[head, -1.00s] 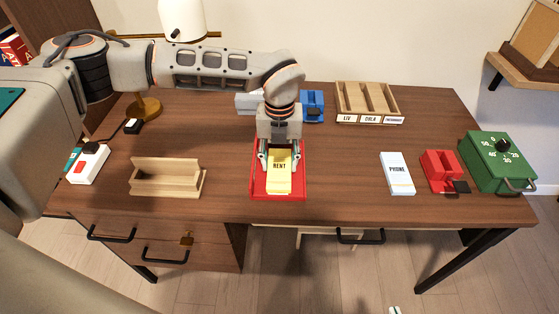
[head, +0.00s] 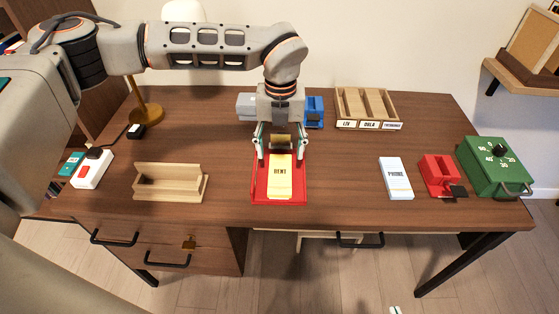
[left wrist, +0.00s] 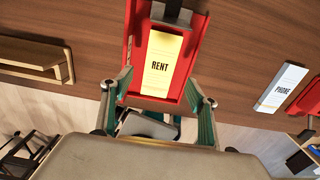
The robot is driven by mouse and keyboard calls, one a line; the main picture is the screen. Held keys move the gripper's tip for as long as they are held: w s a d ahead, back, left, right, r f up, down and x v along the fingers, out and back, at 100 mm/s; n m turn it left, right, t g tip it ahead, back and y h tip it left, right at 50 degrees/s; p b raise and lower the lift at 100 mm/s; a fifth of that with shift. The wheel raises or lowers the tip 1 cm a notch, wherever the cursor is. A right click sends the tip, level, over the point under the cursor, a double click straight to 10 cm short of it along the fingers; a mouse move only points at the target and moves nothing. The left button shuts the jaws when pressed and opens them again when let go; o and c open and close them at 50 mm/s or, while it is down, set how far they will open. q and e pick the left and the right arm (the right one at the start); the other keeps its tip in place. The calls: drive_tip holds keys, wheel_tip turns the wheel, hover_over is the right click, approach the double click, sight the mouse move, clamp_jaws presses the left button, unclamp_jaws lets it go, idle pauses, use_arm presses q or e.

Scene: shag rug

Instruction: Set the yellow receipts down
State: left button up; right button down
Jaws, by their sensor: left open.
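The yellow receipts (head: 280,177), marked RENT, lie flat in the red tray (head: 259,194) on the desk. They also show in the left wrist view (left wrist: 158,68), inside the red tray (left wrist: 196,52). My left gripper (head: 282,155) is open and empty, above the back end of the tray, with its fingers apart on either side. In the left wrist view the fingers (left wrist: 160,92) stand apart with the receipts beyond them. My right gripper is not in view.
A wooden holder (head: 168,190) stands left of the tray. White PHONE papers (head: 396,177), a red stamp-like block (head: 437,175) and a green timer box (head: 492,168) stand right. A wooden sorter (head: 367,108) and a blue item (head: 314,111) are behind. Desk between tray and PHONE papers is clear.

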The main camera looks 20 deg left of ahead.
use_arm(q)
wheel_tip(320, 180, up, 5)
drive_tip(key=shift+r, duration=0.15)
use_arm(e)
drive_tip(key=shift+s+a+f, duration=0.15)
drive_tip(key=shift+s, duration=0.3)
drive_tip(key=shift+w, duration=0.1)
